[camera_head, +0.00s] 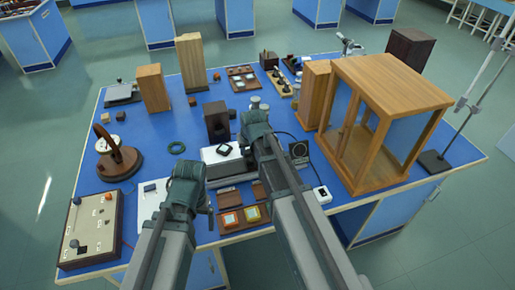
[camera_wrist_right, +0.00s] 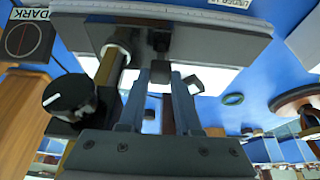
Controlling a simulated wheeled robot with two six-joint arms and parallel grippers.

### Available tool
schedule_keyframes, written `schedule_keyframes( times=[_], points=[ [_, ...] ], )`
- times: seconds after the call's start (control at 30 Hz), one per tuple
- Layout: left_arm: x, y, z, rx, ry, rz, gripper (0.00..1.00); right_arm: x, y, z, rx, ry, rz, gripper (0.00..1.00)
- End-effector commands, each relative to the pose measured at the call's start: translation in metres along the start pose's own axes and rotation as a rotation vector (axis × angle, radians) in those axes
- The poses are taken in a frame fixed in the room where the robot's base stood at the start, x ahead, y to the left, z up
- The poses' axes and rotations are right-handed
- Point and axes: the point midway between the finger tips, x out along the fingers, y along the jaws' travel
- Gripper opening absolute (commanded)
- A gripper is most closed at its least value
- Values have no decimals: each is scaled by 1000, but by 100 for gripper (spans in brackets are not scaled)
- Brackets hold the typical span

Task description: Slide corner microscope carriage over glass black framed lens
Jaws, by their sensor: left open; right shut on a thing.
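The black framed lens (camera_head: 224,149) is a small dark square frame lying on top of a white box (camera_head: 212,157) in the middle of the bench. My right gripper (camera_head: 253,120) is beyond and to the right of it. In the right wrist view its fingers (camera_wrist_right: 158,95) are shut on a small grey piece under a wide grey bar (camera_wrist_right: 185,35), which looks like part of the microscope carriage. Most of the carriage is hidden behind my right arm in the head view. My left gripper (camera_head: 190,172) is open and empty, to the left of the white box.
A tall wooden glazed case (camera_head: 385,110) fills the right side. Blue bench left of the ring is fairly clear.

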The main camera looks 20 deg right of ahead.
Motion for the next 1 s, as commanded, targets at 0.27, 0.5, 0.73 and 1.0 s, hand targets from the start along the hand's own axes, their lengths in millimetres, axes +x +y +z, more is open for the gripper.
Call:
schedule_keyframes(
  times=[0.27, 0.5, 0.73, 1.0],
  points=[
    [0, 0, 0, 0, 0, 0, 92, 0, -76, 0, -5, -2, -6, 0],
    [0, 0, 0, 0, 0, 0, 92, 0, -118, 0, -2, -3, -4, 0],
    [0, 0, 0, 0, 0, 0, 92, 0, -132, 1, 0, -3, -2, 0],
    [0, 0, 0, 0, 0, 0, 92, 0, -134, 1, 1, -3, -2, 0]
  ],
)
